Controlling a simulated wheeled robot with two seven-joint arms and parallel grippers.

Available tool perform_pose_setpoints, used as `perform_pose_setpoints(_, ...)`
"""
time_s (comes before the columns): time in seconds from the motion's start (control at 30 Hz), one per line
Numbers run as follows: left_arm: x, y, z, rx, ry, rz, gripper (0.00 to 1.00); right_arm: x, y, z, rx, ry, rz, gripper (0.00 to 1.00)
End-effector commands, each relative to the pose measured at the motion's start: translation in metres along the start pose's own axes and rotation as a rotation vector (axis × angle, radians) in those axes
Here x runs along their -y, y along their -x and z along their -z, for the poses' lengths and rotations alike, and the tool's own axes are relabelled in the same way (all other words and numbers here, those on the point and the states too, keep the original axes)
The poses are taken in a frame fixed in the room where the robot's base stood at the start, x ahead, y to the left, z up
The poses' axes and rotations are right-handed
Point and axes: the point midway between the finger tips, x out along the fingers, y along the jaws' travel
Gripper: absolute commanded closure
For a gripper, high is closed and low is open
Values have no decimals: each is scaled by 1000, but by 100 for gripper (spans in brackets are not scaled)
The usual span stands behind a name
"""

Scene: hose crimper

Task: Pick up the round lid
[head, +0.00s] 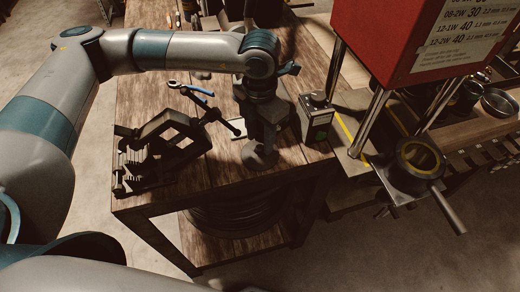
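My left gripper (262,152) points down over the front right part of the wooden workbench (222,172). A shallow round metal piece (498,102), which may be the round lid, lies on the bench at the far right. It is well apart from my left gripper. My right gripper is not in view.
A black vise-like tool (160,150) and blue-handled pliers (190,87) lie left of the gripper. A small dark box (315,118) stands to its right. The red crimper (410,40), its posts and a round black-and-yellow part (419,160) with a protruding handle fill the right.

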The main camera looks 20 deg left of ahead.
Motion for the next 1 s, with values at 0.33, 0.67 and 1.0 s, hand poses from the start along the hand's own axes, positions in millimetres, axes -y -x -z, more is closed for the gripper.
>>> perform_pose_setpoints(0.33,-1,-26,-1,0,0,0,61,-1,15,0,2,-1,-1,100)
perform_pose_setpoints(0.67,-1,-26,-1,0,0,0,61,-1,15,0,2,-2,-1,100)
perform_pose_setpoints(1.0,-1,-26,-1,1,0,0,100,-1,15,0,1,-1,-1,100)
